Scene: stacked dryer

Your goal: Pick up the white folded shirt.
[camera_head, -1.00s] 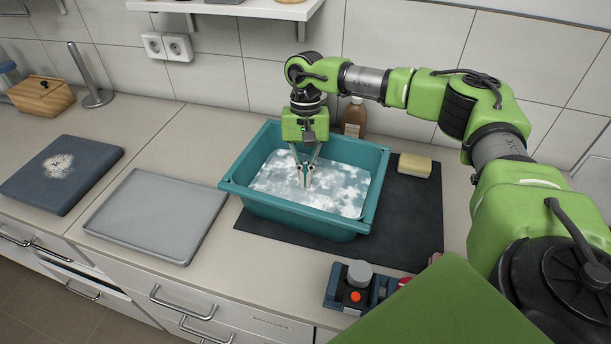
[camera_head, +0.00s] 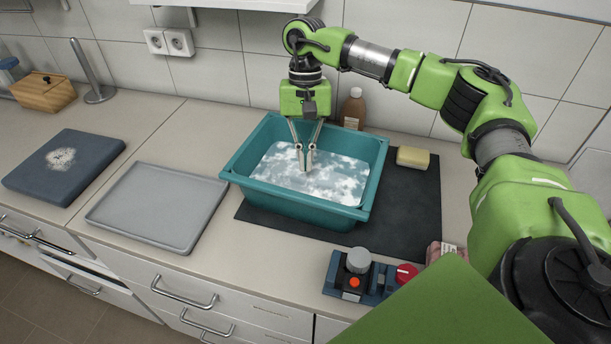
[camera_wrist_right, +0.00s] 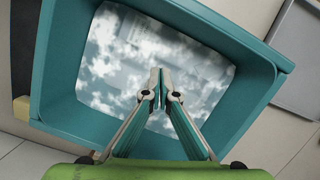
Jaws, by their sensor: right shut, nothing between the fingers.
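I cannot make out a white folded shirt in either view. A dark blue folded cloth with a pale print (camera_head: 62,165) lies on the counter at the far left. A teal tub (camera_head: 290,205) holds liquid with a white, foamy-looking surface (camera_head: 300,178); anything beneath it is hidden. My right gripper (camera_head: 307,163) points down over the tub, shut and empty. In the wrist view the right gripper's tips (camera_wrist_right: 160,78) meet over the white patches (camera_wrist_right: 110,60), within the tub's walls (camera_wrist_right: 55,75). My left gripper is out of view.
A grey tray (camera_head: 155,208) lies left of the tub. A dark mat (camera_head: 405,205) is under the tub, with a yellow sponge (camera_head: 413,157) on it. A brown bottle (camera_head: 353,108) stands behind. A small control box (camera_head: 357,275) sits in front.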

